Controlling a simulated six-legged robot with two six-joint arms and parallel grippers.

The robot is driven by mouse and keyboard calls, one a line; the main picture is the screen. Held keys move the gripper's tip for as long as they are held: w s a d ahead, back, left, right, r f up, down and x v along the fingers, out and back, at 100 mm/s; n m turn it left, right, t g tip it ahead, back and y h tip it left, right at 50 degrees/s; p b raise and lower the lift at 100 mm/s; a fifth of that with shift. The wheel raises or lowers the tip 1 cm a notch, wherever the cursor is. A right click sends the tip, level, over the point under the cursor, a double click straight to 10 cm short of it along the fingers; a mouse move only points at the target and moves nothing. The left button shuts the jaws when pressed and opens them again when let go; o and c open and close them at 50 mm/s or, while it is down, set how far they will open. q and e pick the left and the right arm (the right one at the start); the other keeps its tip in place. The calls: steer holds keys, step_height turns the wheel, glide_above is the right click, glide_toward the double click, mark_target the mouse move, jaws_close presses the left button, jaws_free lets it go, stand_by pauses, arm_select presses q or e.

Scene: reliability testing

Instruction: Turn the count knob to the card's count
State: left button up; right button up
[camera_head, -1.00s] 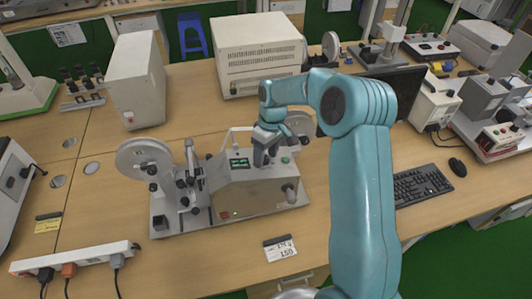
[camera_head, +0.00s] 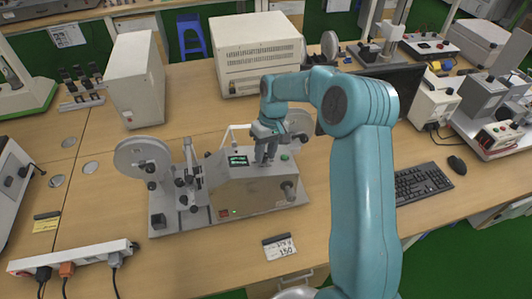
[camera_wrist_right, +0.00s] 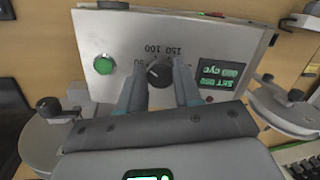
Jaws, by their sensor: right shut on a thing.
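The count knob (camera_wrist_right: 159,73) is a small black knob on the grey test machine (camera_head: 256,193). Printed marks 50, 100 and 150 stand around it, upside down in the wrist view. My right gripper (camera_wrist_right: 160,72) is shut on the knob, one finger on each side. In the head view my right gripper (camera_head: 264,161) points down at the machine's top and hides the knob. The card (camera_head: 280,247) lies on the table in front of the machine and shows 150. My left gripper is not in view.
A green button (camera_wrist_right: 104,65) sits on the panel beside the gripper. A power strip (camera_head: 75,255) lies at front left. A large beige box (camera_head: 258,55) stands behind, and a keyboard (camera_head: 421,183) lies at the right. The table around the card is clear.

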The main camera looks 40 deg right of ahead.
steer(key=m, duration=0.3)
steer(key=shift+w+f+m+b, duration=0.1)
steer(key=shift+m+b, duration=0.3)
steer(key=m, duration=0.4)
steer(key=shift+m+t+y+b, duration=0.3)
steer(key=shift+t+y, duration=0.1)
steer(key=m, duration=0.4)
steer(key=shift+m+t, duration=0.3)
steer(key=shift+m, duration=1.8)
